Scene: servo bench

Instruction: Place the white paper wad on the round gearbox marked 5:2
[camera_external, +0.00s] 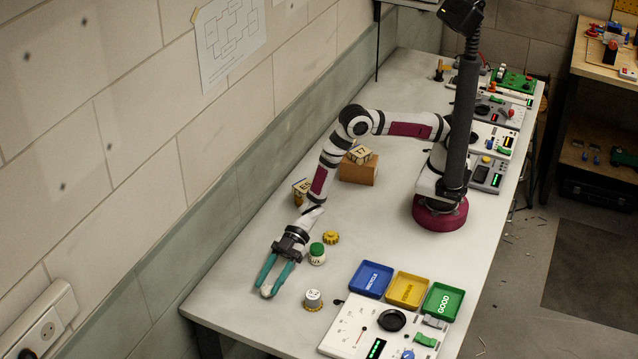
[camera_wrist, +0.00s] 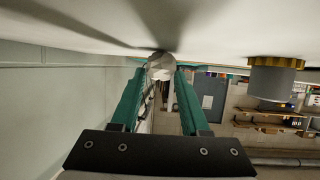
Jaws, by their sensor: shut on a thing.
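My gripper (camera_external: 268,288) is low over the near-left part of the white bench, its teal fingers shut on the white paper wad (camera_wrist: 161,66). In the wrist view the wad sits between the fingertips, close to the bench top; in the external view it is a small pale bit (camera_external: 266,291) at the tips. A round grey-white gearbox (camera_external: 313,297) with a yellow toothed rim stands right of my fingertips. It also shows at right in the wrist view (camera_wrist: 275,78). A round green-topped white gearbox (camera_external: 317,256) stands beyond it. I cannot read 5:2 on either one.
A yellow gear (camera_external: 331,237) lies behind the green-topped piece. Blue (camera_external: 371,279), yellow (camera_external: 407,289) and green (camera_external: 443,301) trays stand at right, with a dial panel (camera_external: 352,331) in front. A numbered block (camera_external: 360,155) sits on a brown box (camera_external: 357,173). The wall borders the left.

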